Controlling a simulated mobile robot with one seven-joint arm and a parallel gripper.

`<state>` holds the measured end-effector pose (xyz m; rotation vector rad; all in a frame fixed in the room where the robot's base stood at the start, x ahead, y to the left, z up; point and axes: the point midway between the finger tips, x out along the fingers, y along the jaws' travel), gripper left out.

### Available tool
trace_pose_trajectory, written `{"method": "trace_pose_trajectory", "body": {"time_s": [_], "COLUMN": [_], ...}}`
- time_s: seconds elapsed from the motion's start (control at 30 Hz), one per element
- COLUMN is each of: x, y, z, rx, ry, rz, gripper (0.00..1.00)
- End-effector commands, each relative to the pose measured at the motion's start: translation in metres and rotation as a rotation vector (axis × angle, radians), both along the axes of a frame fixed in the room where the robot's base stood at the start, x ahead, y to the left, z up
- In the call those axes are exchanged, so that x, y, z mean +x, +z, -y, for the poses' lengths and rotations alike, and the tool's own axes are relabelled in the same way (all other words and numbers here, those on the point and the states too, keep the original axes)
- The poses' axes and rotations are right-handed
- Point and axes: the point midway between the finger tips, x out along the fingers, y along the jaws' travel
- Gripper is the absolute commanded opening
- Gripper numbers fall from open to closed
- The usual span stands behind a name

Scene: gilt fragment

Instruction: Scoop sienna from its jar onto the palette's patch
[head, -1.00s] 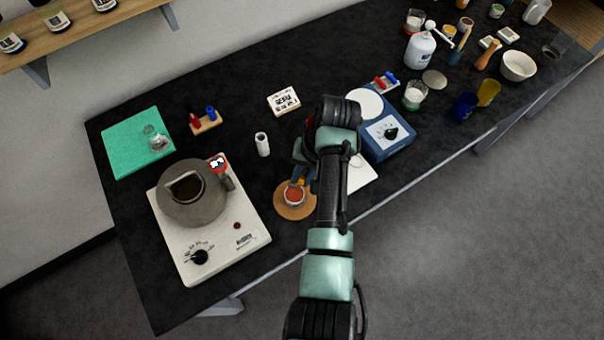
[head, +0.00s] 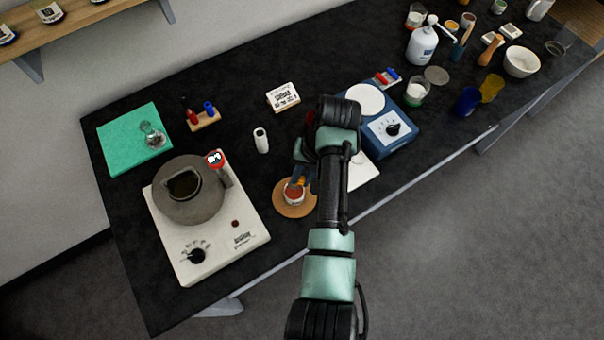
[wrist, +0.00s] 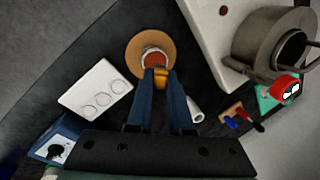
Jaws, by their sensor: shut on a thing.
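The sienna jar (head: 294,195), with red-brown pigment inside, stands on a round cork mat (head: 284,209); the jar also shows in the wrist view (wrist: 153,57). My gripper (wrist: 162,73), with blue fingers, is shut on a small orange-yellow tool (wrist: 161,80), perhaps a scoop's handle. The fingertips are right at the jar's near rim in the wrist view. The tool's far end is hidden, so I cannot tell how deep it sits. The white palette (wrist: 90,84) with three ringed patches lies beside the mat; my arm partly covers it in the head view (head: 361,175).
A hotplate (head: 240,232) bearing a grey pot (head: 190,205) stands left of the jar. A white cylinder (head: 261,141) stands behind it. A blue balance (head: 378,130) is to the right, beyond the palette. The counter's front edge is close to the mat.

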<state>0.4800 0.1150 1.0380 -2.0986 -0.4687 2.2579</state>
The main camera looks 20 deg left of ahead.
Motion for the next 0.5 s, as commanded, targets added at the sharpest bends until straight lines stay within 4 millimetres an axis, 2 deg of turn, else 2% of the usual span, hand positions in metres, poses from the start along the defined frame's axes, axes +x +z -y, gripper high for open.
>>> {"method": "trace_pose_trajectory", "body": {"time_s": [0.5], "x": [0.0], "y": [-0.0062], "z": [-0.0002], "rx": [0.0], "ry": [0.0], "rz": [0.0], "gripper": [0.0]}}
